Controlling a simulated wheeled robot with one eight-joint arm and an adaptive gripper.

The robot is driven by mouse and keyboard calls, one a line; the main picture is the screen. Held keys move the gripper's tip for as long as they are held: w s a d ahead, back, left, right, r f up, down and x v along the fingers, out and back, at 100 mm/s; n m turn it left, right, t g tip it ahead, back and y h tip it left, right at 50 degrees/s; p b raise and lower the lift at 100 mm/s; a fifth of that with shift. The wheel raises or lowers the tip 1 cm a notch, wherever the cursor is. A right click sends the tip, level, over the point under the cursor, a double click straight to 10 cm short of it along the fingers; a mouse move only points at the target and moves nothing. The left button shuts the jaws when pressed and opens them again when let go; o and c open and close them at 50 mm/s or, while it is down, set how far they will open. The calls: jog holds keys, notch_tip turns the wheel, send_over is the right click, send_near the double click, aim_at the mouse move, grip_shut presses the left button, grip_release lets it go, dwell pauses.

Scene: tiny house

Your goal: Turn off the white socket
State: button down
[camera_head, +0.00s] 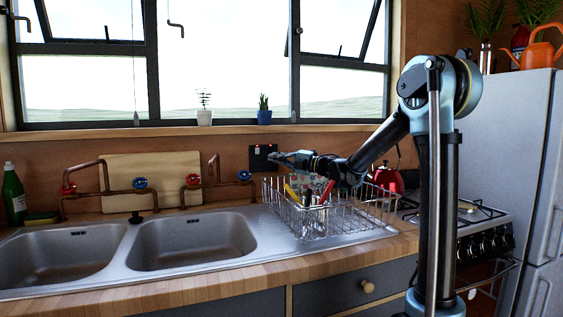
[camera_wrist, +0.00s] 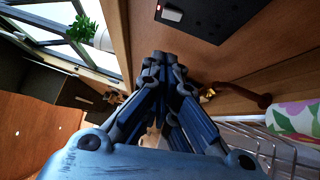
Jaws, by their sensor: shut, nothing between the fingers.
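A black socket plate (camera_head: 263,157) is on the wooden wall behind the counter, between the taps and the dish rack. In the wrist view the black plate (camera_wrist: 215,16) is at the top, with a small white switch (camera_wrist: 170,14) bearing a red mark at its left end. I see no fully white socket. My gripper (camera_head: 272,155) is at the plate's lower right in the head view, partly overlapping it. In the wrist view my gripper (camera_wrist: 166,60) has its fingers together, empty, with the tips below the switch. A gap shows there; contact is not visible.
A wire dish rack (camera_head: 370,208) with utensils stands under my arm. Copper pipes with blue and red taps (camera_head: 140,183) rise behind the double sink (camera_head: 190,240). Potted plants (camera_head: 264,112) stand on the windowsill. A red kettle (camera_head: 388,178) is on the stove to the right.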

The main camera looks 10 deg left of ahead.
aim_at(261, 152)
jog(key=shift+w+a+r, duration=0.2)
jog(key=shift+w+a, duration=0.6)
jog(key=shift+a, duration=0.45)
jog(key=shift+w+a+r, duration=0.2)
jog(key=shift+w+a, duration=0.55)
jog(key=shift+a, duration=0.5)
jog(key=shift+w+a+r, duration=0.2)
jog(key=shift+w+a, duration=0.6)
jog(key=shift+a, duration=0.45)
